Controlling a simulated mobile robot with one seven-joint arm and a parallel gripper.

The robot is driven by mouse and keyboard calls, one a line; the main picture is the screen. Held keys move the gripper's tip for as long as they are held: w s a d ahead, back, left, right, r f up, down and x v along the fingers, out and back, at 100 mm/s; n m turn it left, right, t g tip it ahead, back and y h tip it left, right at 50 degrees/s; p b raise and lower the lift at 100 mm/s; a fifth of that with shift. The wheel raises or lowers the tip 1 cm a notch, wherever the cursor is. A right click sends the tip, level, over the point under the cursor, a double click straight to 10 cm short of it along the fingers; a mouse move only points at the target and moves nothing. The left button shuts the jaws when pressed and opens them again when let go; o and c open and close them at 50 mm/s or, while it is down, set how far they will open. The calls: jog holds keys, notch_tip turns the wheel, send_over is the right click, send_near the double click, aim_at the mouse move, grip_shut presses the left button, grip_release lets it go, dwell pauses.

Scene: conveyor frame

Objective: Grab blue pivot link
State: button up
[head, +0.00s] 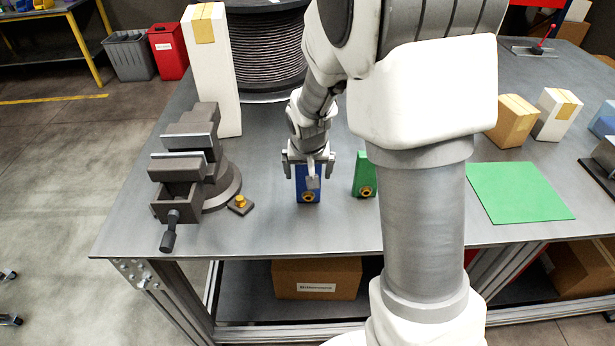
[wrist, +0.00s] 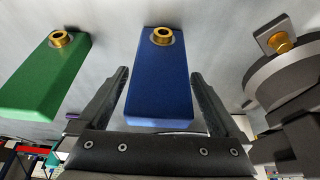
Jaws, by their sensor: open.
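The blue pivot link (head: 307,192) stands on the grey table, with a brass ring near its lower end. In the wrist view the blue link (wrist: 158,85) lies between the two fingers, with a visible gap on each side. My gripper (head: 309,172) is open, its fingers on either side of the blue link's upper part in the head view. It also shows in the wrist view (wrist: 160,88). Part of the link's top is hidden behind my gripper in the head view.
A green link (head: 364,174) with a brass ring stands close on the right. A grey vise (head: 190,170) and a small brass-topped part (head: 240,205) are on the left. A green mat (head: 520,192) lies at the right. A tall white box (head: 222,80) and a cable spool (head: 268,55) stand behind.

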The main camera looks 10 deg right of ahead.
jog(key=shift+x, duration=0.9)
jog(key=shift+r, duration=0.1)
grip_shut()
